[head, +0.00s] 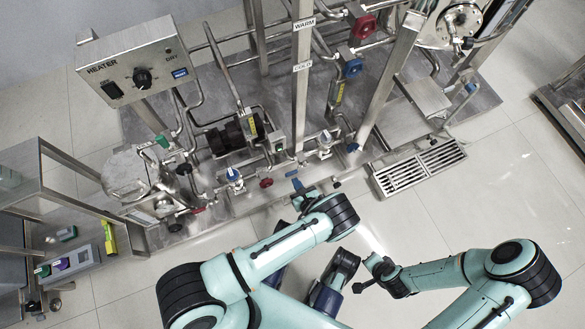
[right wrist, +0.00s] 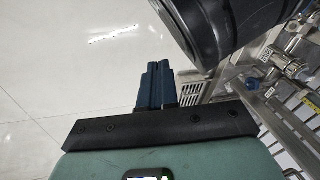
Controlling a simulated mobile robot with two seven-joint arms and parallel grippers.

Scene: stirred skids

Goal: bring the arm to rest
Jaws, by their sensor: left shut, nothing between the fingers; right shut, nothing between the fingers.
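My left arm (head: 285,247) reaches in from the lower left and bends at its black joint. My left gripper (head: 297,185) is small in the head view, with blue fingers shut and empty, near the front edge of the steel skid. My right arm (head: 440,273) is folded back towards the middle from the lower right. My right gripper (head: 359,287) is partly visible at its end, over the floor. In the right wrist view its blue fingers (right wrist: 157,86) are shut together with nothing between them.
The steel skid (head: 225,205) carries pipes, valves and a heater box (head: 135,62) in front of me. A slotted drain tray (head: 418,168) is at its right front. Another metal frame stands at the left. Tiled floor (head: 470,205) is clear at right. A black rounded part is close to the right fingers.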

